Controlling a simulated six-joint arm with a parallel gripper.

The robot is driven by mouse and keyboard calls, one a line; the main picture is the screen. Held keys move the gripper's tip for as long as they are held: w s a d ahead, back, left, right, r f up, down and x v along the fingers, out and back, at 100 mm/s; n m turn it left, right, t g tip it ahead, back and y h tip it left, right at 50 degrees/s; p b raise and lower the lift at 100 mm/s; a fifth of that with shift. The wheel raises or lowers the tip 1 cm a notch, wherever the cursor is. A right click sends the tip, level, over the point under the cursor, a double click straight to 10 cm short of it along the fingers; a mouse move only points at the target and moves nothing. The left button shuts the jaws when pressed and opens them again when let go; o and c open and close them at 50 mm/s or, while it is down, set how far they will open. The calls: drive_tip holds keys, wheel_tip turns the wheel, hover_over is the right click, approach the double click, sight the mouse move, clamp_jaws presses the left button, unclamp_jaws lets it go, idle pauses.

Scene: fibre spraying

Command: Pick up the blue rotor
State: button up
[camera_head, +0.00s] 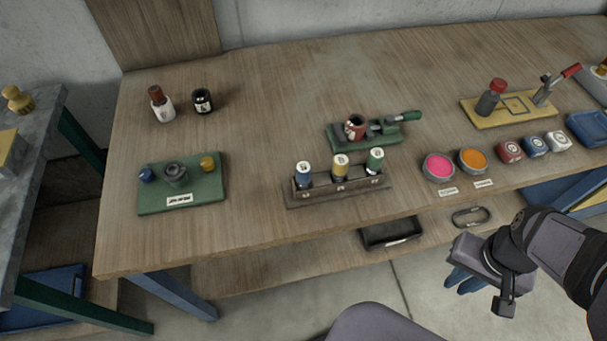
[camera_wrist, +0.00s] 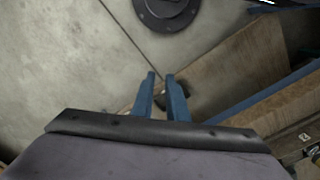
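Two blue candidates show in the head view, and I cannot tell for sure which is the rotor. A small blue knob-like piece (camera_head: 146,174) sits at the left of a green board (camera_head: 208,198), beside a dark round hub (camera_head: 175,174) and a gold knob (camera_head: 208,163). A blue cylinder with a white top (camera_head: 303,174) stands upright in a wooden rack (camera_head: 340,195), left of a yellow and a green one. My gripper (camera_head: 462,282) is off the table's front edge at lower right, far from both. In the wrist view its blue fingers (camera_wrist: 161,80) stand apart with nothing between them.
Behind the rack, a green fixture (camera_head: 370,142) holds a red cup. Pink (camera_head: 438,167) and orange (camera_head: 473,161) dishes lie to its right. Two bottles (camera_head: 161,104) (camera_head: 202,101) stand at back left. A lower shelf holds a black tray (camera_head: 390,234). Bare wood surrounds the green board.

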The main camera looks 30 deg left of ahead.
drive_tip(key=o, duration=0.7)
drive_tip(key=w+a+r+m+p, duration=0.1)
drive_tip(key=w+a+r+p, duration=0.2)
drive_tip(key=w+a+r, duration=0.5)
wheel_tip(320, 180, up, 7)
drive_tip(key=m+p, duration=0.4)
drive_tip(key=m, duration=0.1)
hover_over(304, 167)
drive_tip(key=d, duration=0.1)
drive_tip(key=shift+w+f, duration=0.1)
drive_tip(key=shift+w, duration=0.35)
drive_tip(key=shift+s+a, duration=0.3)
drive_tip(key=shift+a, duration=0.15)
drive_tip(key=shift+s+f+p, duration=0.2)
drive_tip(key=shift+f+p, duration=1.4)
drive_tip(key=shift+f, duration=2)
